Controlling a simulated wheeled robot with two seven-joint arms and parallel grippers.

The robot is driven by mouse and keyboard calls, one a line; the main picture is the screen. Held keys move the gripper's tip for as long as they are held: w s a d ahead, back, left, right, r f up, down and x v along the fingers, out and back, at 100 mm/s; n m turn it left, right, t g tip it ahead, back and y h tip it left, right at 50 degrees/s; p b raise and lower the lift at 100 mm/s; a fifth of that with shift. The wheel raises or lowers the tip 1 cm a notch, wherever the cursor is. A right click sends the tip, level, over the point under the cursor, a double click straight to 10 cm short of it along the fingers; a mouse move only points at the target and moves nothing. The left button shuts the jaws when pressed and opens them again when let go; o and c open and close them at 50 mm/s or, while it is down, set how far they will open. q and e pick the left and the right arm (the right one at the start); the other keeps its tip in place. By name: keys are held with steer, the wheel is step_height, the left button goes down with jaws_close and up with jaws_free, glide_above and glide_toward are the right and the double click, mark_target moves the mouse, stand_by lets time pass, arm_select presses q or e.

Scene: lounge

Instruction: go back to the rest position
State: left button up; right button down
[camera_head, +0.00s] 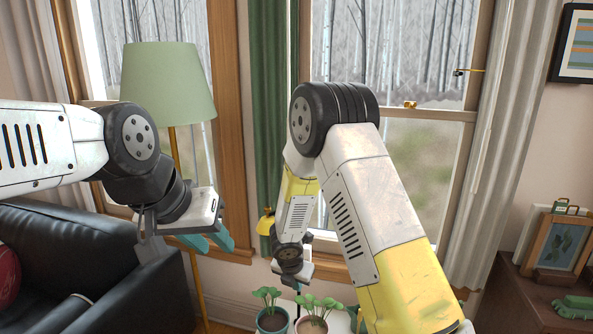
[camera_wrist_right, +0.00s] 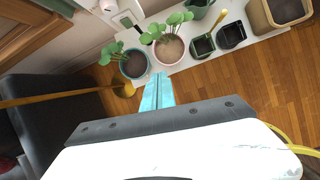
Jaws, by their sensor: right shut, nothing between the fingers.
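My left gripper (camera_head: 212,240) hangs in front of the window beside the floor lamp, above the dark sofa. Its two teal fingers look spread apart with nothing between them. My right gripper (camera_wrist_right: 157,92) has its teal fingers pressed together and empty in the right wrist view. In the head view my right arm reaches down in front of the window, and its wrist is above the potted plants. The fingertips are hard to make out there.
A teal pot (camera_wrist_right: 133,63) and a pinkish pot (camera_wrist_right: 168,48) with seedlings stand on a white surface (camera_wrist_right: 215,62), with dark square pots beside them. A floor lamp (camera_head: 168,85) and a dark sofa (camera_head: 130,290) are at left. A wooden cabinet (camera_head: 520,300) is at right.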

steer(key=s+d+r+m, duration=0.3)
steer(key=d+r+m, duration=0.4)
steer(key=r, duration=0.4)
steer(key=s+d+r+m, duration=0.3)
steer(key=d+r+m, duration=0.3)
steer(key=r+m, duration=0.4)
steer(key=s+r+m+t+y, duration=0.1)
steer(key=s+r+m, duration=0.5)
steer(key=s, duration=0.3)
steer(key=s+d+r+m+y, duration=0.1)
steer(key=s+r+m, duration=0.4)
steer(key=s, duration=0.5)
steer(key=shift+r+m+t+y, duration=0.4)
steer(key=shift+m+y, duration=0.3)
steer(key=shift+m, duration=0.5)
steer(key=shift+s+d, duration=0.1)
